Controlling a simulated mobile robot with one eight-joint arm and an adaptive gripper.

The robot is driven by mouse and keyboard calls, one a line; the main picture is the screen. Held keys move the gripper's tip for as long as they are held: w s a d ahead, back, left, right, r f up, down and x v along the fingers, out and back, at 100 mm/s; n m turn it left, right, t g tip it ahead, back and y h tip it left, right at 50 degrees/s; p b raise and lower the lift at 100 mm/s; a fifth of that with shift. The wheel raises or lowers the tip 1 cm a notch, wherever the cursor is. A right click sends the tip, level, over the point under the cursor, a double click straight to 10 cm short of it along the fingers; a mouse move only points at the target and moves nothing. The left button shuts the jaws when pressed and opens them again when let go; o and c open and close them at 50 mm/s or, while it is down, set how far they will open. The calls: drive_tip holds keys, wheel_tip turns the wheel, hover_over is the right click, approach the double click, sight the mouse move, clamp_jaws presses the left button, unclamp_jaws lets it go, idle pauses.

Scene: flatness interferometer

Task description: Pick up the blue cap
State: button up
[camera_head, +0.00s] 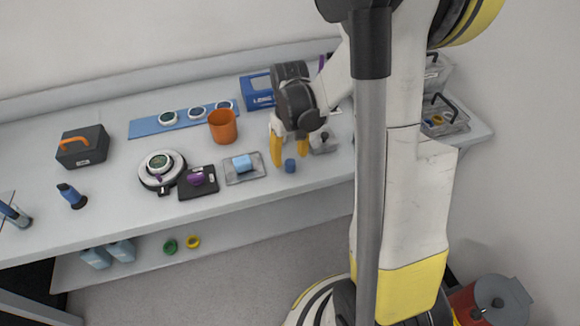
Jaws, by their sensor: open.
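The blue cap (290,166) is a small blue cylinder standing on the grey bench near its front edge, right of a tray with a light-blue block. My gripper (289,158) has yellow fingers and is open, pointing down. Its fingers are above and slightly behind the cap in the picture, one to each side of it. I cannot tell the exact height gap. Nothing shows between the fingers.
A grey tray (261,177) holds a light-blue block (242,164) left of the cap. A small metal part (323,146) stands close on the right. An orange cup (222,127) and blue strip (150,126) are behind. The bench front (130,228) is clear.

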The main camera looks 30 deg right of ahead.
sight(290, 161)
wheel_tip(290, 161, down, 4)
drive_tip(key=shift+f+b, duration=0.1)
drive_tip(key=shift+b, duration=0.7)
drive_tip(key=c, duration=0.8)
